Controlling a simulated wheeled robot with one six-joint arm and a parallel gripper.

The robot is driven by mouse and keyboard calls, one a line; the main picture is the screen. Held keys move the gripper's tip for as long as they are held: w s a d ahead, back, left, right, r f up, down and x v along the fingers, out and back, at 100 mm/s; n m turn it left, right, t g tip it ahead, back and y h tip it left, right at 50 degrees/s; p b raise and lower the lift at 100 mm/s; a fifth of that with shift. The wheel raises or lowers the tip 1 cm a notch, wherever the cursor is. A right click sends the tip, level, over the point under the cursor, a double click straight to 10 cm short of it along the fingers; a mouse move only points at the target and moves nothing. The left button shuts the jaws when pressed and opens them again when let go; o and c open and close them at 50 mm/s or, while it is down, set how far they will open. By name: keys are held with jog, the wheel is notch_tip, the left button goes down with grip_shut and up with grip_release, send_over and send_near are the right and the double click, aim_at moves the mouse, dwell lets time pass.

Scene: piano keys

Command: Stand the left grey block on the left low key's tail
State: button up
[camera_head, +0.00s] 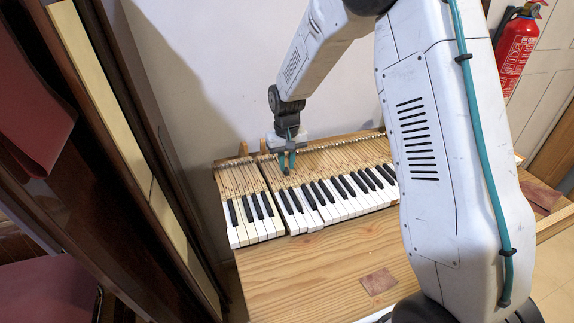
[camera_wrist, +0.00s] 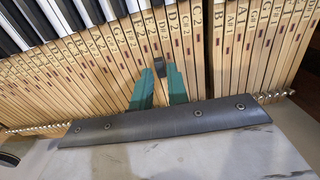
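My gripper (camera_head: 286,169) points down over the wooden key tails behind the piano keys. Its teal fingers also show in the wrist view (camera_wrist: 160,80). A small dark grey block (camera_wrist: 160,68) sits between the fingertips, with a finger close against each side. Beneath it are the key tails (camera_wrist: 131,55), near those lettered D 2 and D#2. I cannot tell whether the block touches a tail or hangs just above it. In the head view the fingers hide the block. I cannot make out another grey block.
The keyboard (camera_head: 333,203) has a gap between its left section and the rest. A wooden tabletop (camera_head: 310,270) lies in front, mostly bare, with a brown patch (camera_head: 378,282). A dark cabinet (camera_head: 130,130) stands at left. A fire extinguisher (camera_head: 515,48) hangs at upper right.

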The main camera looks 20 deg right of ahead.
jog(key=shift+r, duration=0.35)
jog(key=o, duration=0.6)
jog(key=shift+c, duration=0.2)
jog(key=shift+r, duration=0.1)
jog(key=shift+r, duration=2.4)
